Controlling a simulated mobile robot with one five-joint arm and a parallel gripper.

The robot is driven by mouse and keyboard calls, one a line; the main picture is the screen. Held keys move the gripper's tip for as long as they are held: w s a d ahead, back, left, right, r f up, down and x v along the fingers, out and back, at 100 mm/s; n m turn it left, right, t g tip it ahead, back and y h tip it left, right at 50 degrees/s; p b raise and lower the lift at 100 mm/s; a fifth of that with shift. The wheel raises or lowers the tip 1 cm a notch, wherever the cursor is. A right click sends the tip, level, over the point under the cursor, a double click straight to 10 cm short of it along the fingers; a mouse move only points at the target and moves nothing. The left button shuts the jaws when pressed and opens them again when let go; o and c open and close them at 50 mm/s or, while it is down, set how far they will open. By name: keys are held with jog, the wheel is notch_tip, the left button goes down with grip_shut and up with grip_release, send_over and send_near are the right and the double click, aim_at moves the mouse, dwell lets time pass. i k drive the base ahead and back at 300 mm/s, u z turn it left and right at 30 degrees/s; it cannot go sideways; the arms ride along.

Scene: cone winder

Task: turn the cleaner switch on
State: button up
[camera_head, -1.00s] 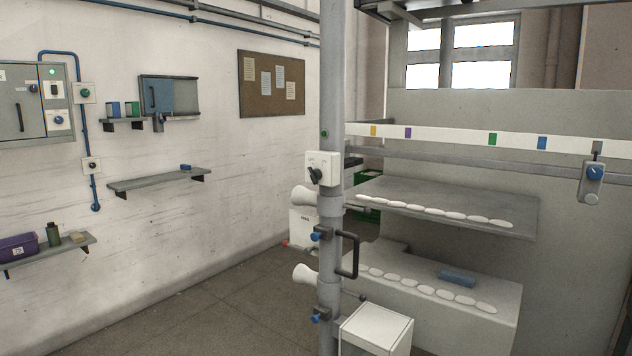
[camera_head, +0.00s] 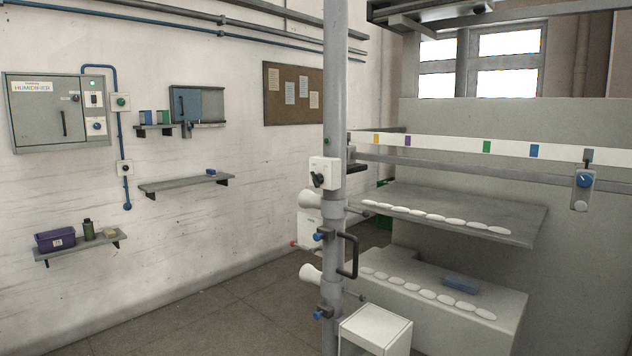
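A white switch box (camera_head: 324,172) is fixed to the grey upright post (camera_head: 334,90) near the middle of the view. It carries a black rotary knob (camera_head: 318,180) that sits tilted. The small marking on the box is too small to read, so I cannot confirm that it is the cleaner switch. A small green button or lamp (camera_head: 326,141) sits on the post above the box. My gripper is not in view.
A humidifier cabinet (camera_head: 50,112) and small switch boxes are on the left wall, with shelves (camera_head: 182,182) beside them. A black handle (camera_head: 351,256) and white cones (camera_head: 311,274) stick out from the post. The floor (camera_head: 200,318) left of the post is clear.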

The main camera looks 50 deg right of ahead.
aim_at(317, 179)
jog(key=z, duration=0.05)
jog(key=i, duration=0.9)
jog(key=u, duration=0.05)
